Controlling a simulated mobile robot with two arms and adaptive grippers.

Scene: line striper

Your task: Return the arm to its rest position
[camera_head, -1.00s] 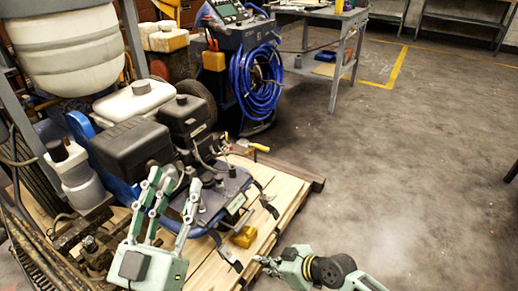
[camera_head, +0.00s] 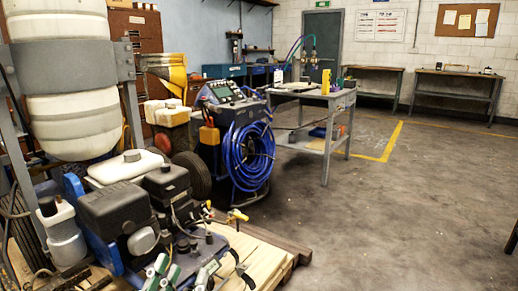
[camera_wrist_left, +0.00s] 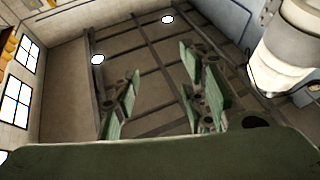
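My left gripper (camera_head: 182,268) shows only by its pale green fingertips at the bottom edge of the head view, in front of the line striper. The fingers point up. In the left wrist view the same gripper (camera_wrist_left: 160,65) has its two green fingers spread apart with nothing between them, and the ceiling beams show behind. The line striper (camera_head: 128,215), with black engine covers and a blue frame, stands on a wooden pallet (camera_head: 262,262). The rest of my left arm is below the head view. My right gripper is not seen.
A blue hose reel machine (camera_head: 240,140) stands behind the pallet. A grey work table (camera_head: 313,95) is beyond it. A large white tank (camera_head: 65,110) is at the left. In the wrist view a white cylinder (camera_wrist_left: 285,55) is at upper right.

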